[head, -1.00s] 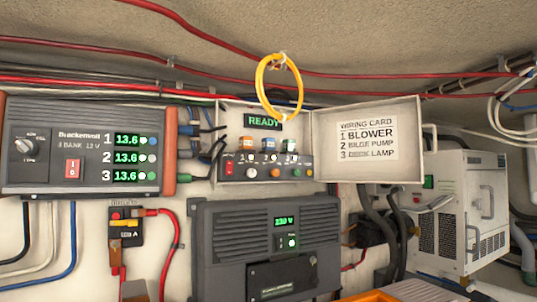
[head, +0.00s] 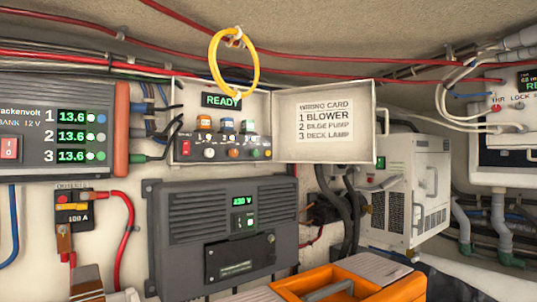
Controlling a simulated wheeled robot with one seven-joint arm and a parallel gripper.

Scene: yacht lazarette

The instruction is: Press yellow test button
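An open panel box (head: 178,95) hangs on the wall left of centre, its lid swung open to the right. Its display (head: 221,100) reads READY in green. Below are three small coloured parts, orange, blue and green. Along the bottom edge run a red switch (head: 185,147), a whitish round knob or button, an orange-yellow round button (head: 233,153) and smaller bluish and green ones. They are too small to tell which is the yellow test button. A yellow cable loop (head: 213,62) hangs just above the box. My gripper is not in view.
A grey unit (head: 190,245) with a green display is below the box; a charger (head: 122,130) is at left. An orange case (head: 400,290) stands at the lower front. A white machine (head: 400,200) and cables are at right.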

